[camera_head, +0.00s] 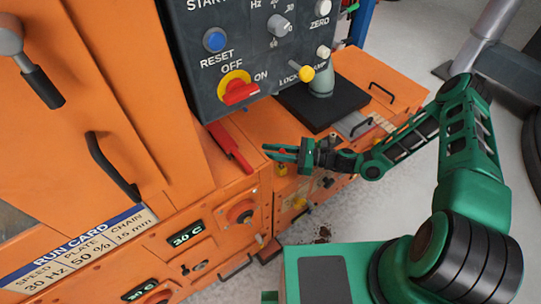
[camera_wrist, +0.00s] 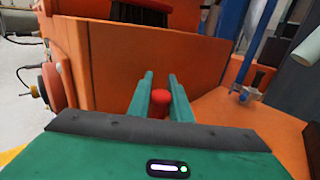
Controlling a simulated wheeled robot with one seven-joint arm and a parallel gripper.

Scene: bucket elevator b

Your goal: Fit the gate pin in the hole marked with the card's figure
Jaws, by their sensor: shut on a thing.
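My gripper (camera_head: 272,153) reaches left over the orange machine, in front of the grey control box. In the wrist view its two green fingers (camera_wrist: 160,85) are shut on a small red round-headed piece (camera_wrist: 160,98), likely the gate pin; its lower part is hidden. No marked pin hole can be made out clearly in either view.
The control box (camera_head: 250,60) with knobs and a red-and-yellow switch (camera_head: 237,88) hangs close above my gripper. A black plate (camera_head: 325,103) lies behind it. An orange wall (camera_wrist: 150,65) stands ahead in the wrist view.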

